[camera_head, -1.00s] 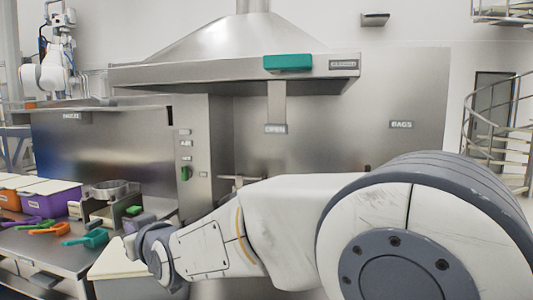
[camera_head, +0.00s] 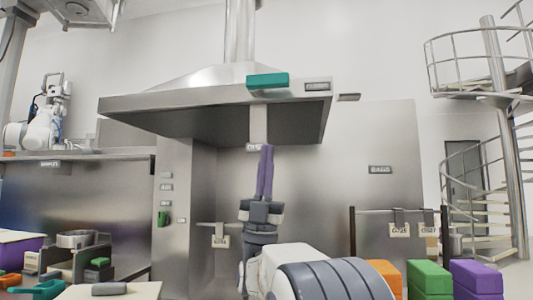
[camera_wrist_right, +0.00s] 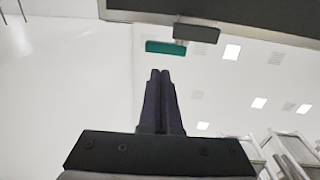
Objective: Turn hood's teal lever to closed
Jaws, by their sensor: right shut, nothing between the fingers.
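The teal lever (camera_head: 267,80) is a flat horizontal bar on the front edge of the steel hood (camera_head: 150,101). In the right wrist view the shut fingers (camera_wrist_right: 160,72) point toward the teal lever (camera_wrist_right: 165,47), which lies a short way beyond the tips. My left gripper is not in view.
A counter at the left holds a purple bin (camera_head: 20,246), a metal pan (camera_head: 83,239) and teal and orange scoops. Orange, green (camera_head: 429,278) and purple blocks stand at the lower right. The space between my fingers and the lever looks clear.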

